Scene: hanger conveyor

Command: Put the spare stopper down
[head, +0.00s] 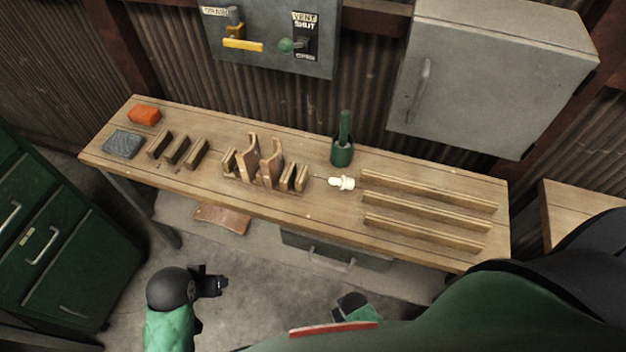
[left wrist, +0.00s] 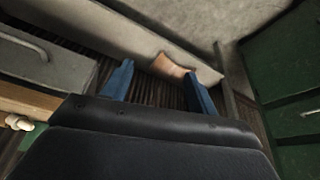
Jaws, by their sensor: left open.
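A small white stopper (head: 341,183) lies on its side on the wooden bench, just in front of the green cup and left of the long wooden rails. It also shows at the left edge of the left wrist view (left wrist: 18,122). My left gripper (head: 222,283) is low in front of the bench, well apart from the stopper. In the left wrist view its two blue fingers (left wrist: 160,88) are spread with nothing between them. A dark part of my right arm's end (head: 350,306) shows at the bottom, mostly behind my green arm; its jaws are hidden.
The bench (head: 320,215) holds a green cup (head: 342,152), wooden racks (head: 265,165), rails (head: 428,205), an orange block (head: 144,115) and a grey pad (head: 123,144). A lever panel (head: 270,45) and a grey cabinet (head: 490,75) hang behind. A green drawer cabinet (head: 55,240) stands left.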

